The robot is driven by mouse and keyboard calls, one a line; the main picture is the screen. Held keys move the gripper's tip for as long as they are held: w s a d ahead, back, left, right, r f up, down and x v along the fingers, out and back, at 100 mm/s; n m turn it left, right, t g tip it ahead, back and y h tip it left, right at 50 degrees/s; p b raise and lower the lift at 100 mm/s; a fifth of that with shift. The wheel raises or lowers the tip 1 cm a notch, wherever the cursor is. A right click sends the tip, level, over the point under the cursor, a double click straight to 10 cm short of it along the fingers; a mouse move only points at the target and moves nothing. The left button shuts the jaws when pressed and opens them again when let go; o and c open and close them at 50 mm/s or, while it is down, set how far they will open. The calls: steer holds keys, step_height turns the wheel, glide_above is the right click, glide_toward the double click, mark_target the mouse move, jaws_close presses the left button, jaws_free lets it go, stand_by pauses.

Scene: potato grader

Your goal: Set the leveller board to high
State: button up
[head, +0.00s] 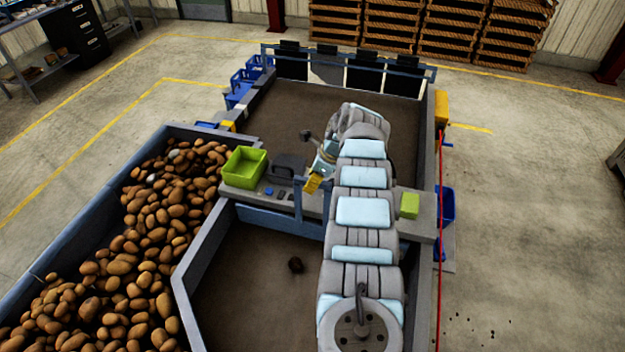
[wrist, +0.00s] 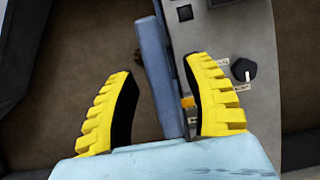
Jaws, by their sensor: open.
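A blue-grey upright bar (wrist: 157,75), which looks like part of the leveller board, runs between my fingers in the wrist view. In the head view a blue post (head: 297,198) stands at the front edge of the grey console. My gripper (wrist: 165,100) is open, with a yellow ribbed finger on each side of the bar. The left finger is clearly apart from it; the right finger is nearer, and I cannot tell if it touches. In the head view my gripper (head: 313,183) is partly hidden by my arm.
The console carries a black knob (wrist: 243,70), small labels and a dark slot beside the bar. A green bin (head: 244,167) stands on its left end, and a green block (head: 409,205) on its right. Potatoes (head: 150,240) fill the left hopper. One dark lump (head: 295,265) lies on the belt.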

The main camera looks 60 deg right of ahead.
jaws_close()
steer(key=shift+r, duration=0.1)
steer(key=shift+w+d+r+b, duration=0.1)
steer(key=shift+r+b, duration=0.55)
steer(key=shift+b, duration=0.35)
steer(key=shift+r+b, duration=1.35)
steer(key=shift+r, duration=0.45)
